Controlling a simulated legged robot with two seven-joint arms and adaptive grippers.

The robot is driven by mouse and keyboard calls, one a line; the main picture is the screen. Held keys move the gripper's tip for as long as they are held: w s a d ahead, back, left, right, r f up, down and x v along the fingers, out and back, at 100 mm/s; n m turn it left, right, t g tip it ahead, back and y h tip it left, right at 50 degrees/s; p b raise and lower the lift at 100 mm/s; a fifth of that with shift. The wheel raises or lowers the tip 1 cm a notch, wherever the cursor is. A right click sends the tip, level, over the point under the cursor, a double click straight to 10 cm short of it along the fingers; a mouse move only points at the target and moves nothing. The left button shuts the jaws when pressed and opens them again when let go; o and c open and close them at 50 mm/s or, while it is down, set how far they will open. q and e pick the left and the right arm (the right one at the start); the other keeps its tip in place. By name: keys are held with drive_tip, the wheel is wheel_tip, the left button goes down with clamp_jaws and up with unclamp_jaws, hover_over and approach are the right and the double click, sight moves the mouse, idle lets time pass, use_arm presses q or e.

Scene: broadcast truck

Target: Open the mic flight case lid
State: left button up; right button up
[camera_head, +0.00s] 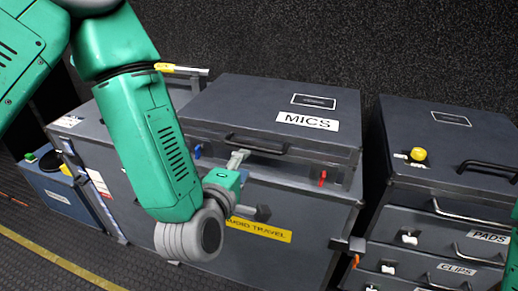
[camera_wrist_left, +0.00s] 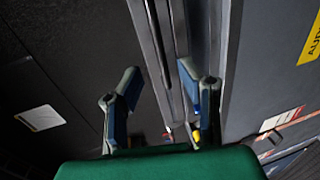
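The mic flight case (camera_head: 290,215) is a dark grey box in the middle of the head view. Its lid (camera_head: 250,100) carries a white MICS label and a dark handle (camera_head: 257,145) at the front. The lid looks down or nearly down; I cannot tell whether a small gap shows. A blue latch (camera_head: 197,151) and a red latch (camera_head: 322,178) sit on the front. My left gripper (camera_head: 238,162) is at the front seam, just below the lid handle. In the left wrist view its two fingers (camera_wrist_left: 160,95) are apart, with metal edge strips (camera_wrist_left: 160,50) beyond them. My right gripper is out of view.
A drawer case (camera_head: 445,135) with a yellow knob, handles and PADS and CLIPS labels stands close on the right. A grey case (camera_head: 95,130) stands left, with a blue box (camera_head: 55,190) on the floor. A dark wall (camera_head: 330,40) rises behind.

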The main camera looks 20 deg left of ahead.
sight(256, 149)
use_arm(q)
drive_tip(key=x, duration=0.9)
drive_tip(key=shift+w+d, duration=0.1)
drive_tip(key=shift+d, duration=0.05)
clamp_jaws()
